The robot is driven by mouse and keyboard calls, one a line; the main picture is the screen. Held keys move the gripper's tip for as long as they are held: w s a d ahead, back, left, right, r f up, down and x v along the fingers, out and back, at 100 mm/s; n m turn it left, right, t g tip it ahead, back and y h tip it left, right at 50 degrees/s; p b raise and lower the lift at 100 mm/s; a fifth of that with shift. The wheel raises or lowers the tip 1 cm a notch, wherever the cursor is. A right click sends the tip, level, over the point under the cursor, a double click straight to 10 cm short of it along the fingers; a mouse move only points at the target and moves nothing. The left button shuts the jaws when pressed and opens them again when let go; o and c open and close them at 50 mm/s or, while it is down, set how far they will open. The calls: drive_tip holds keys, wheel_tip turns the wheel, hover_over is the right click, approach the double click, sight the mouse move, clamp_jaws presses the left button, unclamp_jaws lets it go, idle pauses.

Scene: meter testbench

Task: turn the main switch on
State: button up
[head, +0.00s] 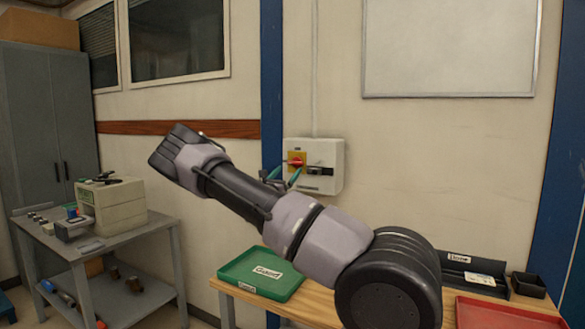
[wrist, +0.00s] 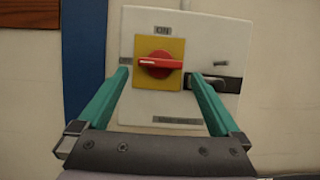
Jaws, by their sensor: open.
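The main switch is a red rotary handle (wrist: 159,64) on a yellow plate (wrist: 146,80), set in a light grey wall box (wrist: 205,18). The handle lies roughly horizontal, with an "ON" label (wrist: 162,31) above the plate. In the head view the box (head: 328,155) hangs on the wall, with the red handle (head: 295,162) at its left. A dark latch-like part (wrist: 216,82) sits right of the plate. My gripper (wrist: 158,72) is open, its green fingers on either side of the handle in the wrist view. I cannot tell how far the fingertips are from the box.
A wooden bench (head: 228,289) below the box carries a green tray (head: 246,273), a red tray (head: 490,314) and dark bins (head: 528,285). A grey table (head: 122,243) with instruments stands at left. A blue post (head: 271,75) runs beside the box.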

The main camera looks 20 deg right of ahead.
sight(294, 164)
drive_tip(key=shift+x, duration=2.3)
drive_tip(key=shift+c, duration=0.3)
drive_tip(key=c, duration=1)
